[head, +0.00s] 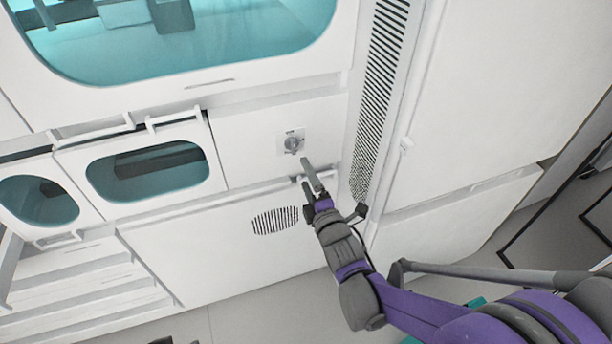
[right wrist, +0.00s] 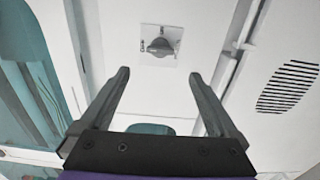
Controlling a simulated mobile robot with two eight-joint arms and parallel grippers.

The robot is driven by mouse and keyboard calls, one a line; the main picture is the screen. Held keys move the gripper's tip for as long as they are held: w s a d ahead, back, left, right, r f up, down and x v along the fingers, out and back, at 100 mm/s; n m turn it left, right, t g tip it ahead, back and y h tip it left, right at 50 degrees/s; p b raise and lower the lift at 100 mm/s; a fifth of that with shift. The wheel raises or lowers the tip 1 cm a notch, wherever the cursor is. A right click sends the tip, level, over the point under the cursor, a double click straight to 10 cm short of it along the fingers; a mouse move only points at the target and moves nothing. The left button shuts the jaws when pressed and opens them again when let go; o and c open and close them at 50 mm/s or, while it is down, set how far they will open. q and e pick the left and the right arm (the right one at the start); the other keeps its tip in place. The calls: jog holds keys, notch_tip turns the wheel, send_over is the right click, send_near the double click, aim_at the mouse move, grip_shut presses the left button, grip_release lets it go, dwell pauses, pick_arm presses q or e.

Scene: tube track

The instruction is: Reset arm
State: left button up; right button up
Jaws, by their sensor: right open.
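My right gripper (head: 308,181) is open in the head view, in front of the white cabinet wall, a little below a grey rotary knob (head: 292,144) on a small square plate. In the right wrist view, the two grey fingers of my right gripper (right wrist: 161,100) stand wide apart with nothing between them. The knob (right wrist: 160,46) shows beyond the fingertips, near the top centre, apart from them. My purple and grey right arm reaches in from the lower right of the head view. My left gripper is not in view.
A large teal window (head: 190,45) fills the upper left. Two smaller windowed doors (head: 150,170) with bar handles sit below it. Bare floor (head: 260,318) shows at the bottom.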

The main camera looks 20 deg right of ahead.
jog(key=s+m+g+p, duration=1)
jog(key=s+m, duration=0.8)
jog(key=s, duration=0.7)
jog(key=g, duration=0.2)
jog(key=shift+d+r+m+g+h, duration=0.2)
jog(key=shift+r+m+g+h, duration=0.1)
jog(key=shift+r, duration=0.1)
jog(key=shift+c, duration=0.2)
